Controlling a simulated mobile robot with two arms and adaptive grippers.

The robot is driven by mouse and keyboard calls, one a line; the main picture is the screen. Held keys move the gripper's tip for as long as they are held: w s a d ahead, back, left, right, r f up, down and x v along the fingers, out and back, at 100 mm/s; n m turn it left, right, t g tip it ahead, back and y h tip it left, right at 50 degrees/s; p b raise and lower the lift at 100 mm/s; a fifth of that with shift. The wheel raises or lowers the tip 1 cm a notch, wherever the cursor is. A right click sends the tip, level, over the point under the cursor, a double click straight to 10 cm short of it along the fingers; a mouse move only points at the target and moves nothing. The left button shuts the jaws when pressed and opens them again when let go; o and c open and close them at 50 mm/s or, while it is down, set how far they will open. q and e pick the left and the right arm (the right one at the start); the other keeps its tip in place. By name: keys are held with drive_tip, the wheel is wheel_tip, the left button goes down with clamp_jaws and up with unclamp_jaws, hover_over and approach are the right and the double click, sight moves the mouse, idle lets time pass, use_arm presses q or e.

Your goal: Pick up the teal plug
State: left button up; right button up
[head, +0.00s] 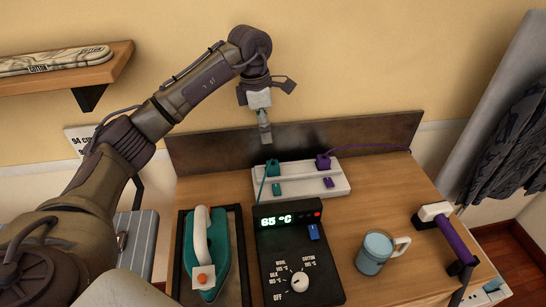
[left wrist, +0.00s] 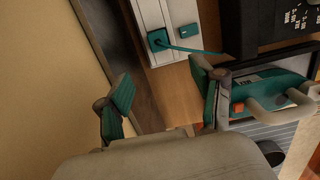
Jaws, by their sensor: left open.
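The teal plug (head: 272,166) stands in the left part of a pale power strip (head: 300,183) at the back of the wooden table, with a teal cable running from it. The plug also shows in the left wrist view (left wrist: 157,40), beyond the fingers and apart from them. My left gripper (head: 264,128) hangs above and slightly left of the plug, pointing down. In the left wrist view my left gripper (left wrist: 163,85) is open, its teal-padded fingers apart with nothing between them. My right gripper is in neither view.
A purple plug (head: 323,161) stands to the right on the strip. A dark backboard (head: 375,132) rises behind. In front are a teal iron (head: 221,250), a control box (head: 298,275) reading 65 °C and a mug (head: 373,254). A purple-handled tool (head: 455,238) is at right.

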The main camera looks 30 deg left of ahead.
use_arm(q)
drive_tip(key=p, duration=0.1)
approach(272, 164)
drive_tip(key=shift+s+d+f, duration=0.1)
drive_tip(key=shift+s+f, duration=0.25)
drive_tip(key=shift+f, duration=0.2)
drive_tip(key=f, duration=0.3)
drive_tip(key=shift+w+d+f+p, duration=0.1)
drive_tip(key=shift+w+f+p, duration=0.1)
drive_tip(key=shift+w+p, duration=0.1)
drive_tip(key=shift+f, duration=0.2)
drive_tip(key=shift+w+f+p, duration=0.1)
drive_tip(key=shift+f+p, duration=0.2)
drive_tip(key=shift+p, duration=0.05)
drive_tip(key=f, duration=0.1)
drive_tip(key=f+p, duration=0.1)
drive_tip(key=f, duration=0.1)
drive_tip(key=shift+w+d+f+p, duration=0.25)
drive_tip(key=shift+w+d+p, duration=0.05)
drive_tip(key=shift+w, duration=0.05)
drive_tip(key=shift+f, duration=0.45)
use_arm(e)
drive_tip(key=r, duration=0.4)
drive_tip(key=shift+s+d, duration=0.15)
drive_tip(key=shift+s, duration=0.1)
use_arm(q)
drive_tip(key=shift+c, duration=0.2)
